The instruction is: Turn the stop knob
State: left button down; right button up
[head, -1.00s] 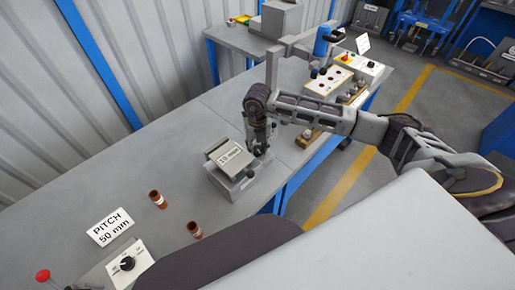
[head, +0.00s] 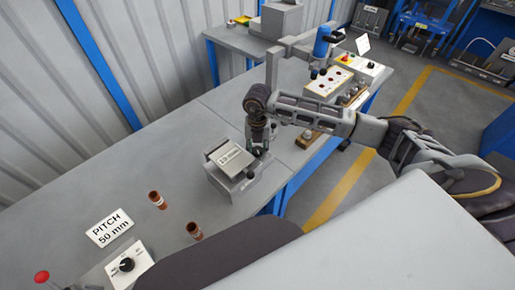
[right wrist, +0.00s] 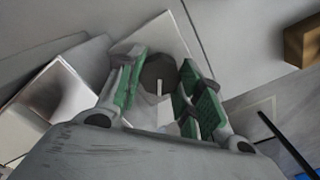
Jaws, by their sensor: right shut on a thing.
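The stop knob (right wrist: 160,72) is a dark grey round knob with a pale line on it. In the right wrist view it sits between the green-padded fingers of my right gripper (right wrist: 158,92). The gripper is shut on it. In the head view my right gripper (head: 257,150) reaches down to the right side of a grey stop block (head: 222,180), and its fingers mostly hide the knob. The block bears a tilted plate with a mm label (head: 236,157), whose figures are too small to read surely. My left gripper is not in view.
A "PITCH 50 mm" sign (head: 110,228), a panel with a black dial (head: 127,264) and two copper-coloured sleeves (head: 157,200) stand to the left on the grey bench (head: 110,180). A blue-handled device (head: 322,42) and a button box (head: 328,82) stand behind. Open bench lies left of the block.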

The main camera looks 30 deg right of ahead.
aim_at(258, 150)
jog(key=o, duration=0.7)
jog(key=shift+w+r, duration=0.1)
jog(key=shift+o, duration=0.2)
notch_tip(258, 150, up, 12)
dwell(0.8)
